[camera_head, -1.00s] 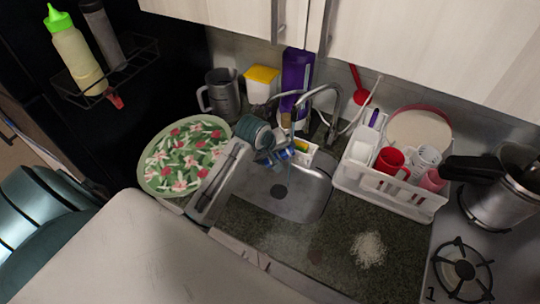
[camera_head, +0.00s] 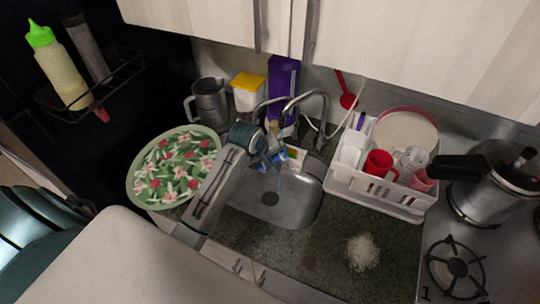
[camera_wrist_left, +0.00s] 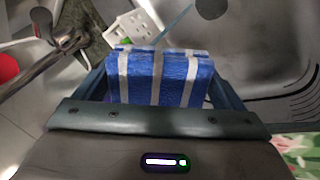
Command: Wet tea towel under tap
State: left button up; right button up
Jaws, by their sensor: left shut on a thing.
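The tea towel (camera_head: 282,155) is a folded blue cloth with white stripes, mostly hidden by my gripper in the head view. My left gripper (camera_head: 272,160) is shut on it above the sink (camera_head: 300,207), below the curved metal tap (camera_head: 318,93). In the left wrist view the towel (camera_wrist_left: 180,80) fills the space between the fingers. A thin bluish stream of water (camera_wrist_left: 175,22) shows beyond the towel there, and drops into the basin in the head view. I cannot tell whether the water touches the cloth. My right gripper is not in view.
A white dish rack (camera_head: 375,195) with cups stands right of the sink. A floral plate (camera_head: 165,168) lies to the left. A grey jug (camera_head: 209,103) and yellow-lidded tub (camera_head: 247,95) stand behind. White grains (camera_head: 362,251) lie on the front counter.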

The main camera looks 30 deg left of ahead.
pick_arm(q)
jog(key=s+a, duration=0.1)
jog(key=s, duration=0.6)
jog(key=shift+s, duration=0.35)
jog(key=shift+a, duration=0.1)
dwell(1.1)
jog(key=s+r, duration=0.4)
jog(key=s, duration=0.1)
jog(key=shift+a, duration=0.4)
